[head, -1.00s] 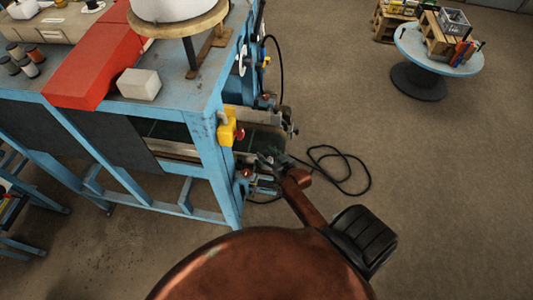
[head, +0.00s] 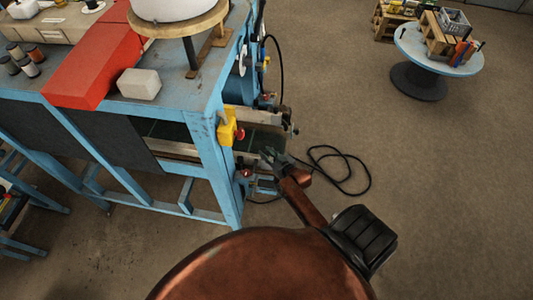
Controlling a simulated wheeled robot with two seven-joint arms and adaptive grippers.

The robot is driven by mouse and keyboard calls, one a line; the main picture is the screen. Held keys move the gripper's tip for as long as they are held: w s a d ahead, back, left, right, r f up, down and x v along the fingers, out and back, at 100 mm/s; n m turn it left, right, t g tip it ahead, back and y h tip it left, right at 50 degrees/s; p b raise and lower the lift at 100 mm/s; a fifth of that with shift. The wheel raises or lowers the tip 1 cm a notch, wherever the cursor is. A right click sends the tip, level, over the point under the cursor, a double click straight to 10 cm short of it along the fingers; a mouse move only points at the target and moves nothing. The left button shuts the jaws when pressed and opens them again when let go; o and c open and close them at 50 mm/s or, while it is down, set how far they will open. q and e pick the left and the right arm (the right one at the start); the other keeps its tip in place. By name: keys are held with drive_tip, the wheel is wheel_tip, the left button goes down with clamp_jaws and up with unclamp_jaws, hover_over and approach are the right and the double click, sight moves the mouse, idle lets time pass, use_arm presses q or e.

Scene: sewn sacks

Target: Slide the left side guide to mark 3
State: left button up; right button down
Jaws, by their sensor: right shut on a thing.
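My right gripper (head: 268,154) is at the open end of the blue machine, low beside the dark green belt (head: 262,140). Its jaws are small and dark here. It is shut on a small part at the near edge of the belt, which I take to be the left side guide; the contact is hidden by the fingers. A pale rail (head: 180,148) runs along the near side of the belt, partly behind the machine's blue leg. The marks are too small to read. My left gripper is not in view.
The blue machine frame (head: 208,165) stands just left of my right gripper, with a yellow box with a red button (head: 228,128) on its corner post. A black cable (head: 345,175) lies on the floor to the right. A round table (head: 408,45) stands farther off.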

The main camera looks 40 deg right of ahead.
drive_tip(key=shift+w+d+b, duration=0.35)
drive_tip(key=shift+w+d, duration=0.65)
drive_tip(key=shift+d, duration=0.2)
drive_tip(key=c, duration=1.8)
unclamp_jaws()
drive_tip(key=shift+s+a, duration=0.1)
drive_tip(key=shift+o, duration=0.9)
drive_tip(key=v, duration=1.2)
drive_tip(key=shift+f, duration=0.1)
